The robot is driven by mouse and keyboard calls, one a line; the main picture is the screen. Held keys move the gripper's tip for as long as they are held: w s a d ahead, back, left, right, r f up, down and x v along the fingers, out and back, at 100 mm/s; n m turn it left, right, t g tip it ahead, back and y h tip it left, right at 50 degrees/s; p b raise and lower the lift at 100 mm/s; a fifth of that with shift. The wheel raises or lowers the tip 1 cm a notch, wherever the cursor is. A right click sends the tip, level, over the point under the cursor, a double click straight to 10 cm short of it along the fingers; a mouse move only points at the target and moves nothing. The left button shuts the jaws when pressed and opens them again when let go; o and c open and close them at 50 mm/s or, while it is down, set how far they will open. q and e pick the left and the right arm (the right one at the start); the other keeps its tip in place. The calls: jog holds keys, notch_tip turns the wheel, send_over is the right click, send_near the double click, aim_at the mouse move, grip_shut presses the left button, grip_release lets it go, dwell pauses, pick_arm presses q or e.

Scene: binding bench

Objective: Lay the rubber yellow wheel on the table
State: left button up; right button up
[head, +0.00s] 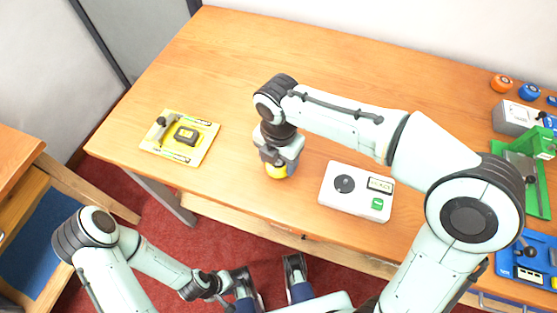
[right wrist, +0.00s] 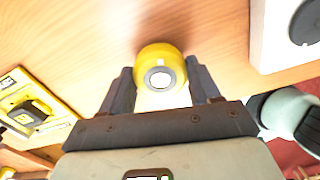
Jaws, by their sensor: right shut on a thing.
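The yellow wheel (head: 277,172) is round with a pale hub. It shows between the two dark fingers of my right gripper (head: 278,161), near the table's front edge. The right wrist view shows the wheel (right wrist: 160,70) with its pale hub face toward the camera and a finger on each side. My right gripper (right wrist: 161,88) is shut on it. The wooden table (head: 235,60) is behind the wheel; I cannot tell whether they touch. My left gripper (head: 270,275) is low, off the table's front edge, with its fingers apart and nothing between them.
A yellow board (head: 207,136) with a dark block lies at the table's left. A white device (head: 337,197) with a dark dial lies right of the wheel. Orange (head: 502,83) and blue (head: 528,90) rolls, a green device (head: 535,185) and a blue one (head: 510,266) crowd the right end.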

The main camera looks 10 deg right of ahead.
aim_at(279, 162)
jog(key=shift+f, duration=0.45)
jog(key=shift+f, duration=0.15)
jog(key=o, duration=1.1)
notch_tip(279, 162, up, 12)
jog(key=p, duration=0.3)
jog(key=shift+r, duration=0.2)
